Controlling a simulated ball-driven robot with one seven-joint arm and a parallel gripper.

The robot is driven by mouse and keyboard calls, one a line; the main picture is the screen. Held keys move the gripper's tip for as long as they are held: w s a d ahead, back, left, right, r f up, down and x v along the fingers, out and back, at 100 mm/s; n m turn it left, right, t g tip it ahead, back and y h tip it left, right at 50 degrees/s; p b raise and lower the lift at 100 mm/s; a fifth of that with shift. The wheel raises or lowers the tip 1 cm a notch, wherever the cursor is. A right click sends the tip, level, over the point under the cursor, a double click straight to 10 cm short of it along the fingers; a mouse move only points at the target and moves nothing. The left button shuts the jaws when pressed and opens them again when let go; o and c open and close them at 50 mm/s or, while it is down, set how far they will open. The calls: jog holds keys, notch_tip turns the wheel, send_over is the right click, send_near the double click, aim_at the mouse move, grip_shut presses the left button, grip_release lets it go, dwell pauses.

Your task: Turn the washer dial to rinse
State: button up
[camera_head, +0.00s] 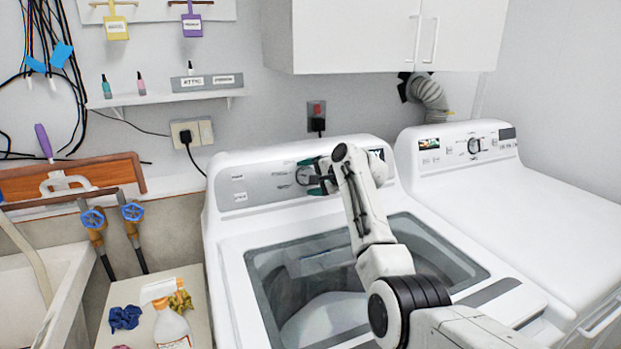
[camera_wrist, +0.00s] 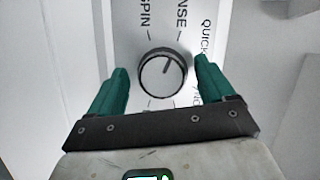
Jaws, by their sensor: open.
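The washer (camera_head: 235,240) is the white top-loader in the middle of the head view, with a dark glass lid. Its dial (camera_head: 305,175) is on the back control panel, partly hidden by my gripper (camera_head: 318,176). My gripper's green fingers (camera_wrist: 160,82) are open, one on each side of the dial, with a gap on both sides.
A white dryer (camera_head: 540,200) with its own dial stands to the right. A wall cabinet (camera_head: 380,35) hangs above. A small stand (camera_head: 190,300) with a spray bottle (camera_head: 172,325) and cloths is at the lower left, beside a sink (camera_head: 50,290).

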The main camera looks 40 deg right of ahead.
jog(key=v, duration=1)
jog(key=shift+s, duration=0.35)
jog(key=shift+r, duration=0.15)
jog(key=shift+s, duration=0.1)
dwell(0.3)
